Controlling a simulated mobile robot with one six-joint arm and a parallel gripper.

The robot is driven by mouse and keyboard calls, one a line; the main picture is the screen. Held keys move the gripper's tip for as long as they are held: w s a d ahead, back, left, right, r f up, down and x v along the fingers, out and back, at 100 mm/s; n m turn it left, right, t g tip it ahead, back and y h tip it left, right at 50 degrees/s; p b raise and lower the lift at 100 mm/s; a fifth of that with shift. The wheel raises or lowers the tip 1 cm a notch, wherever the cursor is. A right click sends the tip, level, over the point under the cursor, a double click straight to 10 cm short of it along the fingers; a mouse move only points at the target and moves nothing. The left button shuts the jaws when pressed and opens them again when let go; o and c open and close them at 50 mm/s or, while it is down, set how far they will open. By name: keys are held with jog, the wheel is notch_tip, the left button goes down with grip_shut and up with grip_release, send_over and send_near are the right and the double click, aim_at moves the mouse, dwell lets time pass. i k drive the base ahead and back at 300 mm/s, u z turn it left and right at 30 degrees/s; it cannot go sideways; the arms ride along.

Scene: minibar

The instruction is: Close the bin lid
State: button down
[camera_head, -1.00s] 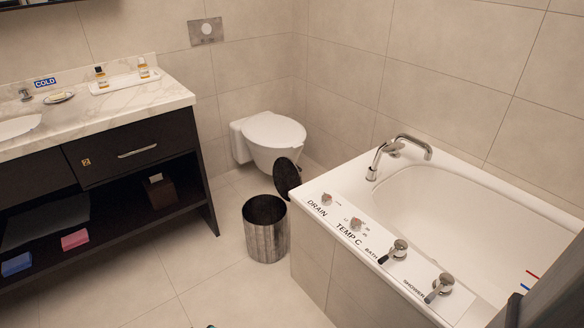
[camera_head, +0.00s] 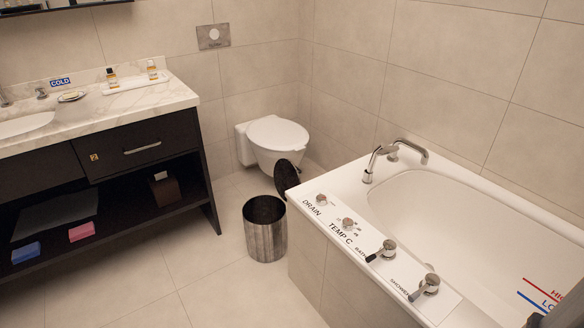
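The bin (camera_head: 265,236) is a dark metallic cylinder standing on the tiled floor, between the vanity and the bathtub. Its round dark lid (camera_head: 287,177) stands open, tilted up at the back right of the rim. The bin's mouth is uncovered and its inside looks dark. My gripper is not clearly visible in the head view. A dark grey shape sits at the lower right edge, too cut off to show any fingers.
The bathtub (camera_head: 440,215), with taps on its front ledge, stands close to the bin's right. The vanity (camera_head: 135,145) with an open shelf is at left. A white toilet (camera_head: 272,143) is behind the bin. The floor (camera_head: 165,265) left of the bin is clear.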

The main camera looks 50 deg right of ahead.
aim_at(286, 176)
jog(key=z, duration=0.1)
jog(key=i, duration=0.95)
jog(key=u, duration=0.05)
